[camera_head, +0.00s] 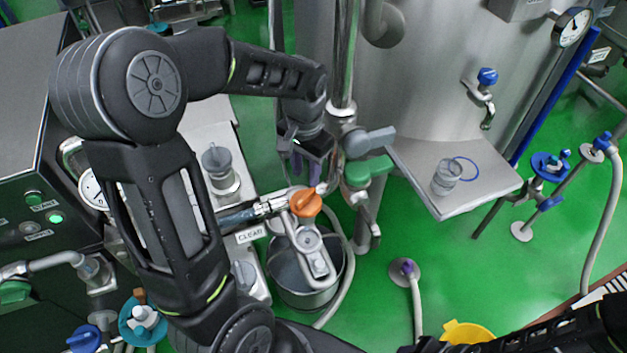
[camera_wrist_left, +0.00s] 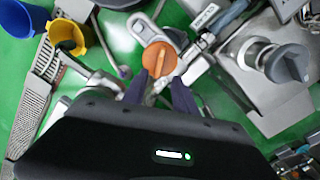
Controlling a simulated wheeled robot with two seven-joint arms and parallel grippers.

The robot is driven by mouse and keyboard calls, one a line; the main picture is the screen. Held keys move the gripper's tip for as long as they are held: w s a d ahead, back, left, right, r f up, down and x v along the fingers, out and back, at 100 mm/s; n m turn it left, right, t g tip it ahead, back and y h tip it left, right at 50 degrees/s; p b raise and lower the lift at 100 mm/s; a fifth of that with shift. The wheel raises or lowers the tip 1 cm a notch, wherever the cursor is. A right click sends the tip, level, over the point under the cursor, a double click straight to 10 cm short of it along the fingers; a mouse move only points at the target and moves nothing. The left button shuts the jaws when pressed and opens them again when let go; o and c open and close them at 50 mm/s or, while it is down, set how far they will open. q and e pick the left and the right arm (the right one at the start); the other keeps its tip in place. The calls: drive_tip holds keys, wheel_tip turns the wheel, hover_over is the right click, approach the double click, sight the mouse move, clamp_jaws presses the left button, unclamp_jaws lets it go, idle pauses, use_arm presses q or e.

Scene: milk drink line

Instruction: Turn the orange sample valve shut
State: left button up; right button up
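The orange sample valve (camera_head: 306,203) is a round knob with a raised ridge, on a steel pipe by the "CLEAR" label. In the head view its ridge slants toward the upper right. My left gripper (camera_head: 303,170) is just behind the knob there, its purple fingers partly hidden by its dark body. In the left wrist view the two fingers of my left gripper (camera_wrist_left: 160,85) are apart, with the orange knob (camera_wrist_left: 160,58) just beyond and between their tips. They look empty, and I cannot tell whether they touch it. My right gripper is not in view.
A steel bucket (camera_head: 306,270) stands below the valve. A green-handled valve (camera_head: 370,172) and a grey handle (camera_head: 370,140) are close on the right. A grey-capped fitting (camera_head: 220,165) is to the left. A steel shelf (camera_head: 470,190) holds a glass jar (camera_head: 446,178).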

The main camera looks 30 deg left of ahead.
sight(305, 196)
use_arm(q)
drive_tip(key=shift+s+r, duration=0.15)
drive_tip(key=shift+s, duration=0.3)
drive_tip(key=shift+w+f, duration=0.3)
drive_tip(key=shift+f, duration=0.15)
wheel_tip(305, 196, down, 7)
drive_tip(key=shift+s+f+p, duration=0.1)
drive_tip(key=shift+p, duration=0.35)
drive_tip(key=shift+c, duration=0.5)
clamp_jaws()
